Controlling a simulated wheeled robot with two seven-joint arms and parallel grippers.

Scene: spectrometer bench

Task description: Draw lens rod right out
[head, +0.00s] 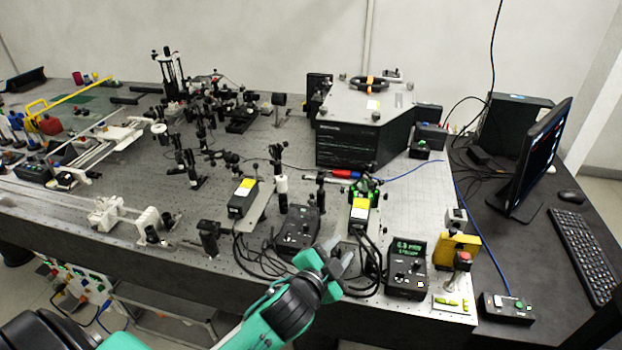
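My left gripper (338,255) is at the front of the optical table, with its grey fingers pointing up and away from me. The fingers look spread apart, with nothing visible between them. It appears in front of a black control box (299,232) and left of the box with a green display (407,271). Several dark posts and lens holders stand on the table, including a post with a white collar (281,185) and a black post (320,188) to its right. I cannot tell which is the right lens rod. My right gripper is not in view.
Black cables (372,260) loop close to the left gripper. A yellow-topped module (359,212) stands beyond it. A large black spectrometer housing (347,146) is at the back. A monitor (536,160) and keyboard (584,250) are at right.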

